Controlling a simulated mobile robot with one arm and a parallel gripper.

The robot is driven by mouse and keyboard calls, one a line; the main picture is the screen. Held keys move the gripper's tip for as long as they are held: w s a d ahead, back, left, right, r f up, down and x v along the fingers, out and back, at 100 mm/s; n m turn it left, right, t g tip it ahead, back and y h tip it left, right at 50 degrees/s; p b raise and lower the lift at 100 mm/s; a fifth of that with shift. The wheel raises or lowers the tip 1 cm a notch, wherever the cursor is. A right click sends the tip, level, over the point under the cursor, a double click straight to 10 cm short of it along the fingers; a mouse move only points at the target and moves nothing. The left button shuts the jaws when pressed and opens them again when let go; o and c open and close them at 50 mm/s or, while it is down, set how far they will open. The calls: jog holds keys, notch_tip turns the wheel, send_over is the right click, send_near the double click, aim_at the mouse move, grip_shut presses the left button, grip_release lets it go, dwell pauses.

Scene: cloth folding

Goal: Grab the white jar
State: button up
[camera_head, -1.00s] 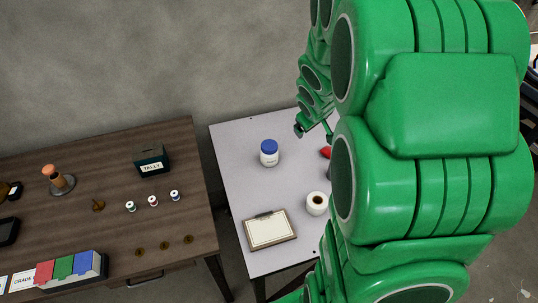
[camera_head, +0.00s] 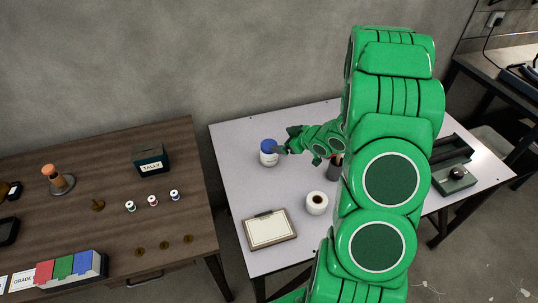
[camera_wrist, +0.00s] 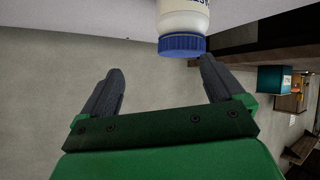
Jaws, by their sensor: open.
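The white jar (camera_head: 268,158) with a blue lid stands upright on the light table in the head view. My gripper (camera_head: 284,148) is at its right side, close to the lid. In the wrist view the jar (camera_wrist: 183,22) appears upside down, beyond the fingertips and toward the right finger. My gripper (camera_wrist: 160,80) is open, with nothing between its two dark fingers. The head view is too small to tell whether a finger touches the jar.
A grey tray (camera_head: 455,178) lies at the right. A brown table (camera_head: 110,170) with a tally box (camera_head: 151,160) stands at the left.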

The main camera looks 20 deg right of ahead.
aim_at(265, 145)
jog(key=shift+s+a+f+y, duration=0.2)
jog(key=shift+a+f+y, duration=0.2)
jog(key=shift+f, duration=0.05)
jog(key=shift+w+a+f+t+y, duration=0.25)
jog(key=shift+w+a+f+y, duration=0.3)
jog(key=shift+w+a+f, duration=0.65)
jog(key=shift+w+a+f+t+y, duration=0.25)
jog(key=shift+w+a+f+y, duration=0.3)
jog(key=shift+w+a+f, duration=0.6)
jog(key=shift+w+a+r, duration=0.1)
jog(key=shift+a+r, duration=0.1)
jog(key=shift+a, duration=0.05)
jog(key=shift+c, duration=0.3)
jog(key=c, duration=1.4)
